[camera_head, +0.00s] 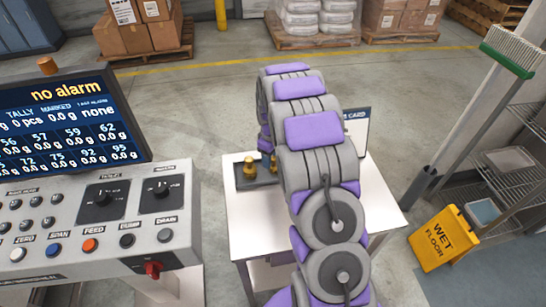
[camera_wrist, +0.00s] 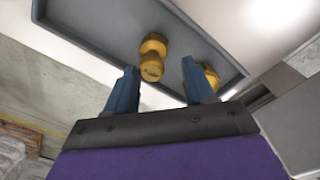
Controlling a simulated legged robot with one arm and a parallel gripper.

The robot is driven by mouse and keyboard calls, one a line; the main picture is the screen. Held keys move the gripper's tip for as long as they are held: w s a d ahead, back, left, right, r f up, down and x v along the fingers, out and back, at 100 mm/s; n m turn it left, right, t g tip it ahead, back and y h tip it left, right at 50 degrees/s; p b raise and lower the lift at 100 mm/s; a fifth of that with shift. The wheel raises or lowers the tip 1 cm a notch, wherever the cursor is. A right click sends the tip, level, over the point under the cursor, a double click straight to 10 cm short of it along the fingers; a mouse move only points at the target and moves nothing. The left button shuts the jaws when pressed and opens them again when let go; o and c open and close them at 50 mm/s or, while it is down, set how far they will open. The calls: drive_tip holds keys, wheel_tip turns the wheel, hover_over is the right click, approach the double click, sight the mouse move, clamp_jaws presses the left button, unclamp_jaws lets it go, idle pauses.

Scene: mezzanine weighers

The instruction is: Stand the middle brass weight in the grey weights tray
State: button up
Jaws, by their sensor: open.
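The grey weights tray (camera_head: 267,181) lies on the white table, left of my arm. A brass weight (camera_head: 249,166) stands in it, and a second brass weight (camera_head: 273,163) is partly hidden by my arm. The wrist view shows the tray (camera_wrist: 95,20) with one brass weight (camera_wrist: 152,60) in line with the gap between my fingertips. Another brass weight (camera_wrist: 211,76) is partly behind the right finger. I cannot tell which is the middle one. My gripper (camera_wrist: 158,66) is open, with nothing visibly clamped; my arm hides it in the head view.
The white table (camera_head: 256,228) has bare room in front of the tray. A card stand (camera_head: 359,128) is at its back right. A control console (camera_head: 98,215) stands left. A yellow wet floor sign (camera_head: 443,238) and wire shelves (camera_head: 510,175) are at right.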

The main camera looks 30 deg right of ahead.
sight(274, 158)
drive_tip(key=shift+r, duration=0.5)
drive_tip(key=r, duration=0.2)
drive_tip(key=d+r+p, duration=0.1)
drive_tip(key=r, duration=0.2)
drive_tip(key=shift+d+r+p, duration=0.35)
drive_tip(key=s+a+r+m+g+p, duration=0.1)
drive_tip(key=s+a+r+m, duration=0.1)
drive_tip(key=s+a+r, duration=0.7)
drive_tip(key=s+a+r+m, duration=0.1)
drive_tip(key=s+a+r, duration=0.3)
drive_tip(key=s+r, duration=0.5)
drive_tip(key=s+a+f+m, duration=0.1)
drive_tip(key=s+a, duration=0.1)
drive_tip(key=s, duration=0.9)
drive_tip(key=s+a+f+m+g, duration=0.1)
drive_tip(key=s+a+m, duration=0.1)
drive_tip(key=s, duration=0.9)
drive_tip(key=shift+f, duration=0.15)
drive_tip(key=shift+d, duration=0.1)
